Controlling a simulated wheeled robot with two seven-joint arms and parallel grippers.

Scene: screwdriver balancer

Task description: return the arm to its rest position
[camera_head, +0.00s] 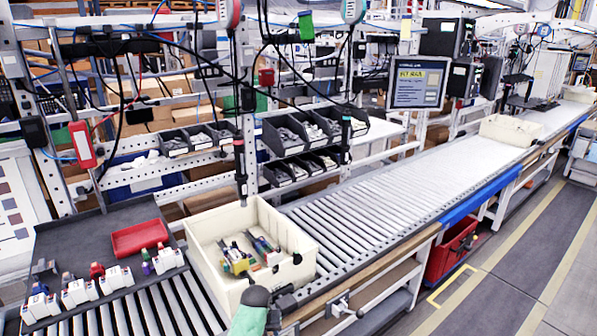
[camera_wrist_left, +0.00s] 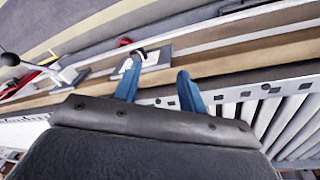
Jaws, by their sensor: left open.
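My left gripper (camera_wrist_left: 158,82) shows in the left wrist view, with its two blue fingers spread apart and nothing between them. It is above the side rail of the roller conveyor (camera_wrist_left: 228,93). A grey and green part of my body shows at the bottom of the head view, beside the near corner of the cream crate; the left fingers cannot be made out there. A dark screwdriver (camera_head: 240,172) hangs upright behind the crate. Another dark hanging tool (camera_head: 346,138) is farther right, by the grey parts bins. My right gripper is not in view.
The cream crate (camera_head: 212,274) holds several coloured items. A red tray (camera_head: 139,237) lies on the dark shelf to its left, with several white and red parts in front. The conveyor (camera_head: 400,195) is clear up to a far crate (camera_head: 510,131). A monitor (camera_head: 419,82) stands behind it.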

